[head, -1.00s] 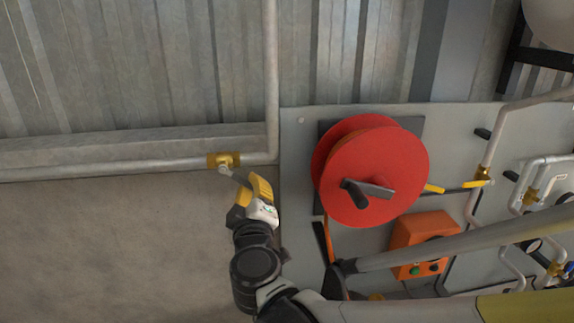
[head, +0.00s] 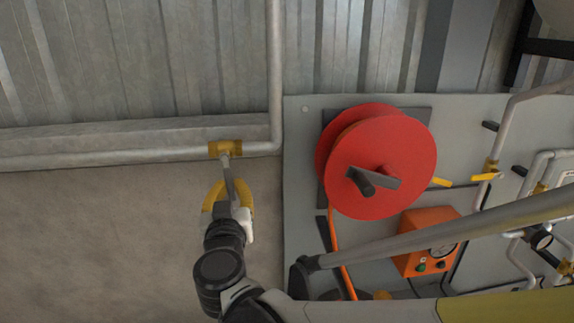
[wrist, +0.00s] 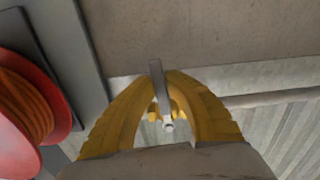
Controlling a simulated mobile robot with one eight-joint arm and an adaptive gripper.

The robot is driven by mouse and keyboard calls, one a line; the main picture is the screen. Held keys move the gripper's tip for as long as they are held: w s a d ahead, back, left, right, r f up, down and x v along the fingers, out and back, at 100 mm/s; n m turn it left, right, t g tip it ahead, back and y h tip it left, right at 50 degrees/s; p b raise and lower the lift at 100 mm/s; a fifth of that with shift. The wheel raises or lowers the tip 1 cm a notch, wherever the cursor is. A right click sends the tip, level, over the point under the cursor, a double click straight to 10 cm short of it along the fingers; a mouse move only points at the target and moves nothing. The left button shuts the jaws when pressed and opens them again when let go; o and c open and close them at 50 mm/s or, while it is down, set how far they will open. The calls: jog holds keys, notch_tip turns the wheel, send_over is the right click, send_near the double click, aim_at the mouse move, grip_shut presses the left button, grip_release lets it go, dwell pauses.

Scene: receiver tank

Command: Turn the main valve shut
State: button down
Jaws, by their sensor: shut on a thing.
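The main valve has a brass body (head: 225,148) on a grey horizontal pipe, left of the pipe's upward bend. Its grey lever (head: 227,171) points downward from the body, about square to the pipe. My gripper (head: 230,187), with yellow fingers, is shut on the lever below the valve body. In the wrist view, the lever (wrist: 156,76) sits between the fingertips (wrist: 160,82). The valve body is partly hidden behind the fingers there.
A red hose reel (head: 385,165) on a grey panel (head: 300,200) stands right of my gripper. An orange box (head: 425,225) is mounted below it. More pipes and yellow-handled valves are at the far right. The wall left of my gripper is bare.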

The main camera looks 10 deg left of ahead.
jog(key=shift+s+a+m, duration=0.1)
jog(key=shift+a+m, duration=0.2)
jog(key=shift+m, duration=0.1)
jog(key=c, duration=1.4)
grip_release()
jog(key=shift+s, duration=0.1)
jog(key=v, duration=1.1)
jog(key=shift+s+d, duration=0.2)
jog(key=shift+s, duration=0.2)
